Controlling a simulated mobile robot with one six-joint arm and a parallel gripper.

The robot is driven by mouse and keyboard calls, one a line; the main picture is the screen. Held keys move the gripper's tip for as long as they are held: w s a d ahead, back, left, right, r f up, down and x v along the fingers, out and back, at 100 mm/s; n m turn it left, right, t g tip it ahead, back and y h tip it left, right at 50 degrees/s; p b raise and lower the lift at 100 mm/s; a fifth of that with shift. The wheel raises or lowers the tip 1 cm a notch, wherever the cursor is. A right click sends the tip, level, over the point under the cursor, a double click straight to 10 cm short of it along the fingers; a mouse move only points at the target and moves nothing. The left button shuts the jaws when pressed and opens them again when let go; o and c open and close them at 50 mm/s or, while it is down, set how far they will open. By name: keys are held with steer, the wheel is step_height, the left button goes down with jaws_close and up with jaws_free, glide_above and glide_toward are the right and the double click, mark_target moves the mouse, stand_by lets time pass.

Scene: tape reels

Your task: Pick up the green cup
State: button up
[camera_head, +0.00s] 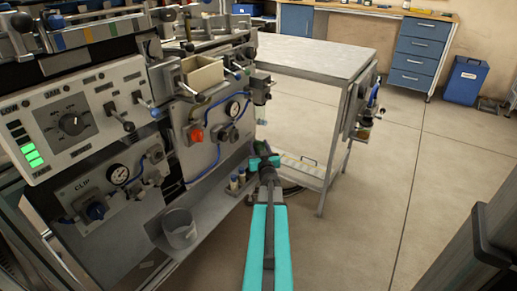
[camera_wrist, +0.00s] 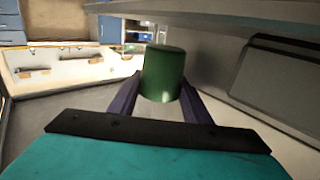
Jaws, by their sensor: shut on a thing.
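The green cup (camera_wrist: 163,73) is upright between the two dark fingers of my gripper (camera_wrist: 161,100) in the wrist view. In the head view my gripper (camera_head: 264,161) is low, beside the machine's lower ledge and in front of the metal table.
The machine (camera_head: 100,130) with dials and levers stands close on the left. A grey bucket (camera_head: 180,230) and small bottles (camera_head: 238,181) are on its lower ledge. A metal table (camera_head: 310,55) stands ahead, with a tray (camera_head: 303,170) beneath.

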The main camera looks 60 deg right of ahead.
steer(key=s+a+r+p, duration=0.1)
steer(key=s+a+p, duration=0.2)
steer(key=s, duration=0.4)
steer(key=s+a+r+p, duration=0.1)
steer(key=s+a+p, duration=0.2)
steer(key=s, duration=0.4)
steer(key=shift+s+a+r, duration=0.25)
steer(key=shift+a, duration=0.2)
stand_by(0.7)
